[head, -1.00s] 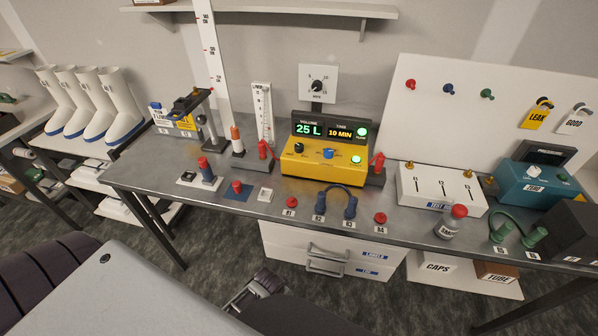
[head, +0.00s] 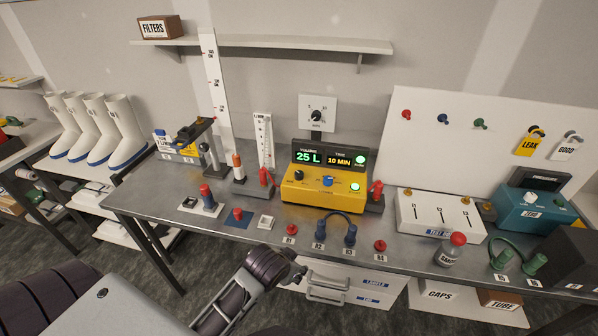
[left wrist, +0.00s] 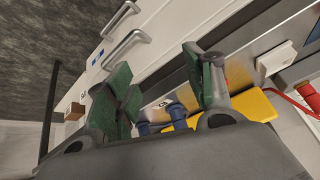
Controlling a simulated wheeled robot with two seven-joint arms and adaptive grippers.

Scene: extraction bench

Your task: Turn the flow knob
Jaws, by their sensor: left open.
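A yellow pump box (head: 322,196) stands at the back of the bench below a display reading 25 L and 10 MIN. Its front carries a black knob (head: 298,174) at the left, a blue knob (head: 327,181) in the middle and a green button (head: 355,187) at the right. The lettering by the knobs is too small to tell which is the flow knob. My left arm reaches the bench's front edge, below and apart from the box. My left gripper (left wrist: 163,88) is open and empty in the left wrist view, its green-padded fingers spread. My right gripper is out of view.
A blue looped tube (head: 335,232) and red caps (head: 291,229) lie between the front edge and the box. Red fittings (head: 376,192) flank the box. A flow tube (head: 264,140) stands behind left. A white valve block (head: 440,216) stands right.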

